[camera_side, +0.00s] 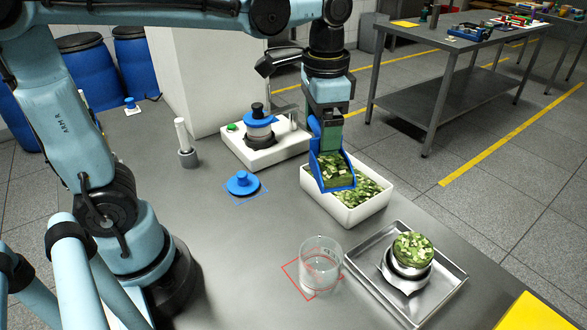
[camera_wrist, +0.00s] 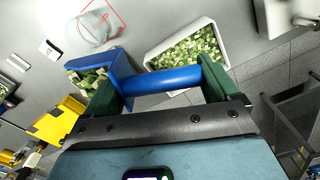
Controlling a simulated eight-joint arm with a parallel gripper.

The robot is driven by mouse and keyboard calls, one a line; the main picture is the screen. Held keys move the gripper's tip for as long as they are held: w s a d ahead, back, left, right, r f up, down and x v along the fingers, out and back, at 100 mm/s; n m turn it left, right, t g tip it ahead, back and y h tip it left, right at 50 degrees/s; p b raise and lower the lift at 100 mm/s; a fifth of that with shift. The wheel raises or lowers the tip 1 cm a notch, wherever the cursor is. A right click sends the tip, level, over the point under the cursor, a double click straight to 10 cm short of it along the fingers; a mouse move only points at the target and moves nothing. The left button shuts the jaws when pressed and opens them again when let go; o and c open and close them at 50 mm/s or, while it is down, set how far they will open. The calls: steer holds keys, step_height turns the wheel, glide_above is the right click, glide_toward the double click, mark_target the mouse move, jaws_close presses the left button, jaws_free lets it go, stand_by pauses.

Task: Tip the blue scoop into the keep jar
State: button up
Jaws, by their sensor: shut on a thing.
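My gripper (camera_side: 327,118) is shut on the handle of the blue scoop (camera_side: 322,180), which is full of green and pale diced bits. The scoop hangs over the white bin (camera_side: 347,221) of the same bits, its mouth facing the camera side. In the wrist view, my green fingers hold the scoop's blue handle (camera_wrist: 166,79). A clear glass jar (camera_side: 320,268) stands in a red outlined square, to the front left of the bin, and looks empty. It also shows in the wrist view (camera_wrist: 93,30). The scoop is apart from the jar. No label reads as "keep".
A metal tray (camera_side: 449,291) at right holds a steel stand with a round dish of green bits (camera_side: 413,249). A blue knobbed lid (camera_side: 242,184) lies in a blue outline. A white device (camera_side: 265,150) and a white-topped post (camera_side: 185,146) stand behind. The bench between lid and jar is clear.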

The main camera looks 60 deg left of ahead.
mark_target(330, 190)
steer(key=d+m, duration=0.2)
steer(key=m, duration=0.1)
steer(key=d+m, duration=0.1)
steer(key=d, duration=0.1)
steer(key=shift+s+d+r+m, duration=0.1)
steer(key=shift+s+r+m, duration=0.05)
steer(key=shift+s+m, duration=0.15)
steer(key=shift+s+d+t+y, duration=0.3)
steer(key=shift+t+y, duration=0.2)
steer(key=shift+t, duration=0.1)
steer(key=shift+s+d+t+y, duration=0.2)
steer(key=shift+d+t+y, duration=0.1)
steer(key=shift+t+y, duration=0.25)
steer(key=shift+s+d+f+t+y, duration=0.25)
steer(key=shift+s+d+t+y, duration=0.15)
steer(key=shift+t+y, duration=0.25)
steer(key=shift+s+d+f+t+y, duration=0.25)
steer(key=shift+s+d+t+y, duration=0.1)
steer(key=shift+t+y, duration=0.2)
steer(key=shift+s+d+r+t+y, duration=0.95)
steer(key=shift+s+d+t+y, duration=0.25)
steer(key=shift+t+y, duration=0.15)
steer(key=shift+a, duration=0.1)
